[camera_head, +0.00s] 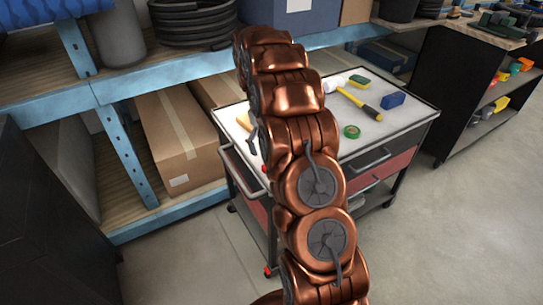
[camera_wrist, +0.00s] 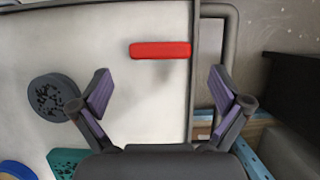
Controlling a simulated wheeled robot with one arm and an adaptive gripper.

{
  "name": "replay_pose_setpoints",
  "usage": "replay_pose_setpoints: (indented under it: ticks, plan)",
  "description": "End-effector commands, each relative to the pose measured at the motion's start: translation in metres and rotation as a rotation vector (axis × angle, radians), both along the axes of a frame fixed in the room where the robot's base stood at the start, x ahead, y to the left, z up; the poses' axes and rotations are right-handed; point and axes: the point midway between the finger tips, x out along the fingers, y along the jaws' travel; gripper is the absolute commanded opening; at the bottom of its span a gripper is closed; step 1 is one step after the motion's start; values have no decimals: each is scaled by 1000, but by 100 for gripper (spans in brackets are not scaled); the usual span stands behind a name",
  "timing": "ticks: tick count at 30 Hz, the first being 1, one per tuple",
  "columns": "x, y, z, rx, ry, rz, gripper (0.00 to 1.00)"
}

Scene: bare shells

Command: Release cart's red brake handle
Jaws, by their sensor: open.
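A red bar-shaped handle (camera_wrist: 160,50) shows in the wrist view, lying level across the picture near the edge of the cart's pale top (camera_wrist: 130,20). My gripper (camera_wrist: 160,92) is open, with its two fingers apart and nothing between them. The red bar appears just beyond the fingertips, between their lines, and I see no contact. In the head view the cart (camera_head: 408,113) stands behind my arm, which hides part of it. A small red spot (camera_head: 264,168) shows at its near left corner; I cannot tell if it is the same handle. My gripper is hidden there.
A hammer (camera_head: 358,103), green tape (camera_head: 351,131) and a blue block (camera_head: 392,100) lie on the cart top. A dark round object (camera_wrist: 53,97) lies left of my fingers. Shelving with a cardboard box (camera_head: 178,140) stands left. Floor is clear right of the cart.

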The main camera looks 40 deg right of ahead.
Motion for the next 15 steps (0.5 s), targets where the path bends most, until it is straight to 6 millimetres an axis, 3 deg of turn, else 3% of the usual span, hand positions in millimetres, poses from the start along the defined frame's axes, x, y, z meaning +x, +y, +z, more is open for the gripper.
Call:
replay_pose_setpoints:
  ticks: [15]
  plan:
    - [23, -2, 54, 0, 0, 1, 100]
